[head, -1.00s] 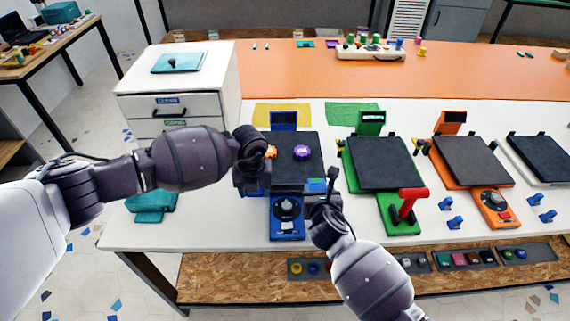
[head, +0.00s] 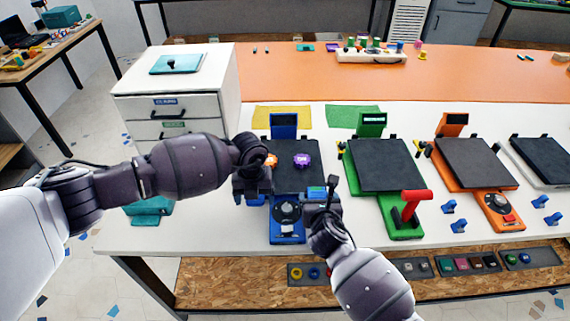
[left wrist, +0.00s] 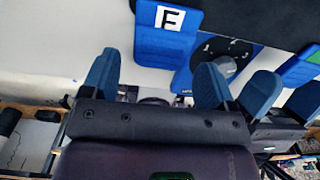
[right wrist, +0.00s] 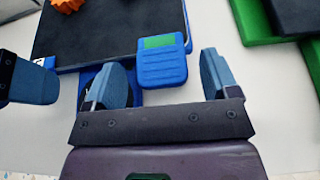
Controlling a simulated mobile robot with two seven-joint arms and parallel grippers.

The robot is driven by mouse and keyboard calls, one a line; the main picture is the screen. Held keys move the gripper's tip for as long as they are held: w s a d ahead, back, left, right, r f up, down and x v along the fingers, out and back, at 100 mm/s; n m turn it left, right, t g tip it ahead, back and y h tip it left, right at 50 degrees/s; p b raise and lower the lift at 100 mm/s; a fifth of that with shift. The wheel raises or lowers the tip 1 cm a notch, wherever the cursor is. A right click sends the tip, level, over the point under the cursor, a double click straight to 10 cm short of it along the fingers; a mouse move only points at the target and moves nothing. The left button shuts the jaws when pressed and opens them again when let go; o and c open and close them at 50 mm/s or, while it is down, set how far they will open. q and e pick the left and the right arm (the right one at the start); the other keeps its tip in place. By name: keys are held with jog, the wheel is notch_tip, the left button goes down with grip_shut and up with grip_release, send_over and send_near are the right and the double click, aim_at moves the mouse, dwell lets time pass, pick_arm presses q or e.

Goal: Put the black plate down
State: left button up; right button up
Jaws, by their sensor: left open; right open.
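The black plate (head: 297,181) lies on the blue printer (head: 288,225), and looks level. An orange piece (head: 271,160) and a purple piece (head: 302,160) sit on it. My left gripper (head: 252,192) is open at the plate's near left corner. In the left wrist view, a blue tab marked F (left wrist: 165,48) lies just beyond its open fingers. My right gripper (head: 318,197) is open at the near right corner. In the right wrist view, a blue tab with a green label (right wrist: 162,68) stands between its spread fingers. The plate's near left corner is hidden by my left gripper.
A green printer (head: 400,225) with a red lever (head: 408,203) stands close on the right, then an orange printer (head: 490,205). Yellow (head: 281,116) and green (head: 353,115) mats lie behind. A white drawer cabinet (head: 180,100) stands at left. Small blue clips lie at right.

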pick_arm(q)
notch_tip(320, 180, up, 12)
jog(key=shift+f, duration=0.15)
pick_arm(e)
jog(key=v, duration=1.2)
jog(key=shift+d, duration=0.1)
dwell(0.4)
